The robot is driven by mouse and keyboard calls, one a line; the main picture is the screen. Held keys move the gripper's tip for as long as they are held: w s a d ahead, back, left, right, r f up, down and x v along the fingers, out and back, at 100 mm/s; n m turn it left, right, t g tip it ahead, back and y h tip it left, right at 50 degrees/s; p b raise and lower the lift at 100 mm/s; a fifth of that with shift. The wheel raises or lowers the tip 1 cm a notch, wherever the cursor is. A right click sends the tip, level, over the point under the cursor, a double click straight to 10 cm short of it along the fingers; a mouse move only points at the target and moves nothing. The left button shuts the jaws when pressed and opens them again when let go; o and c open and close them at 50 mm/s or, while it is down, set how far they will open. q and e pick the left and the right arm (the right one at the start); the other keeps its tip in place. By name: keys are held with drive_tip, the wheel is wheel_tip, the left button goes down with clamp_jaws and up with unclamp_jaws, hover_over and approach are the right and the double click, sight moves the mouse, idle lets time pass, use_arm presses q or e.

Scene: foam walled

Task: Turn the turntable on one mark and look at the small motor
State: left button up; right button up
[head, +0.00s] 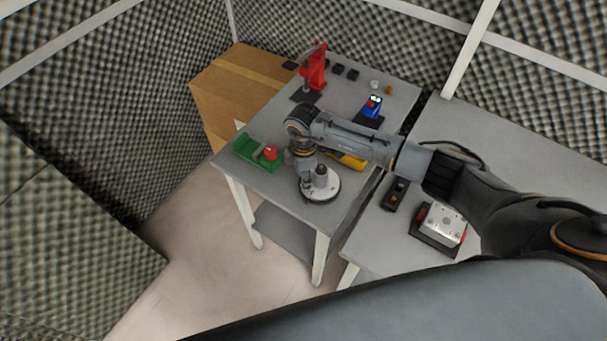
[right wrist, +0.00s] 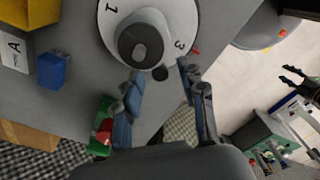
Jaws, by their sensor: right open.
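The turntable (head: 330,193) is a round white disc near the front corner of the grey table. In the right wrist view its disc (right wrist: 112,25) shows the marks 1 and 3. The small motor (right wrist: 140,45), a dark grey cylinder, stands on it. A dark knob (right wrist: 160,73) sits at the disc's near rim. My right gripper (right wrist: 158,86) is open, its fingertips on either side of the knob, with no clear grip on it. In the head view my right arm's wrist partly hides the turntable. A dark claw at the wrist view's right edge may be my left gripper (right wrist: 287,75).
A green bin (head: 250,152) with a red item is left of the turntable. A yellow bin (head: 350,161) lies behind my arm. A red press (head: 314,68) and a blue device (head: 372,107) stand farther back. A second table (head: 500,150) adjoins on the right. Cardboard boxes (head: 235,85) are behind left.

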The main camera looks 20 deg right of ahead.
drive_tip(key=shift+c, duration=0.2)
drive_tip(key=c, duration=0.7)
clamp_jaws()
use_arm(q)
drive_tip(key=shift+s, duration=0.1)
use_arm(e)
drive_tip(key=shift+s, duration=0.1)
